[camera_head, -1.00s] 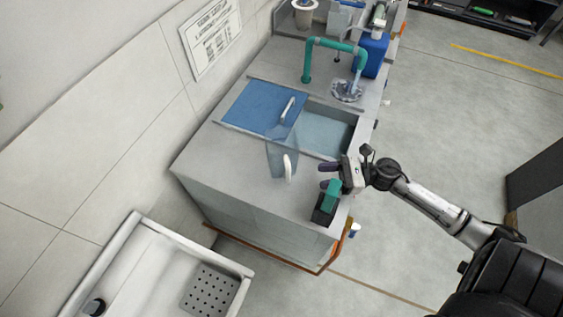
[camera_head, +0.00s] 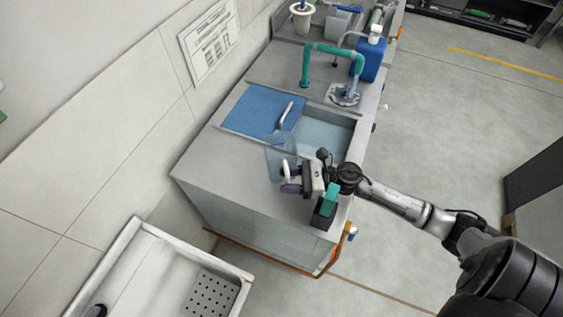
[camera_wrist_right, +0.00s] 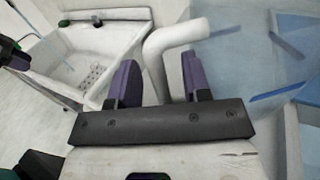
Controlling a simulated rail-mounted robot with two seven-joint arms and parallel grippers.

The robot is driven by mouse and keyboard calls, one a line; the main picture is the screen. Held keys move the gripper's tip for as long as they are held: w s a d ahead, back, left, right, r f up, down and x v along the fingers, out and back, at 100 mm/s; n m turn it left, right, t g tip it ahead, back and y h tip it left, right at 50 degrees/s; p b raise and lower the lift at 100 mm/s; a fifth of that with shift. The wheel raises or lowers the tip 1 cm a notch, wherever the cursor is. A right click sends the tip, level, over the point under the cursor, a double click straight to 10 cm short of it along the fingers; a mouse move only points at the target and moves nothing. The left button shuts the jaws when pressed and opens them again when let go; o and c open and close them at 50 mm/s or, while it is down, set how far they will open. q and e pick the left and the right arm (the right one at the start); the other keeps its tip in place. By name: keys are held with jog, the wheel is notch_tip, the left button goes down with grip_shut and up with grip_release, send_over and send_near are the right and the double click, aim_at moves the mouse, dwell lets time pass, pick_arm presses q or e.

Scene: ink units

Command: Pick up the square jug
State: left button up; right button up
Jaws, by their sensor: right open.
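The square jug (camera_head: 274,165) is clear and bluish with a white handle, and stands upright on the grey counter beside the sink. My right gripper (camera_head: 290,180) is at the jug's handle side, its arm coming in from the right. In the right wrist view the jug's clear body (camera_wrist_right: 240,58) is at the right. Its white bent handle (camera_wrist_right: 157,62) shows between the two purple fingers of my right gripper (camera_wrist_right: 161,80). The fingers are open, with a gap to the handle on the left. The right gripper partly hides the jug in the head view.
A black and teal item (camera_head: 327,202) stands at the counter's front corner, close below my right gripper. A blue lid or board (camera_head: 258,112) and a basin with a teal tap (camera_head: 335,48) lie behind. A white sink (camera_head: 150,265) is at the lower left.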

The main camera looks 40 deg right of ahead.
jog(key=shift+w+a, duration=0.1)
grip_shut()
dwell(0.4)
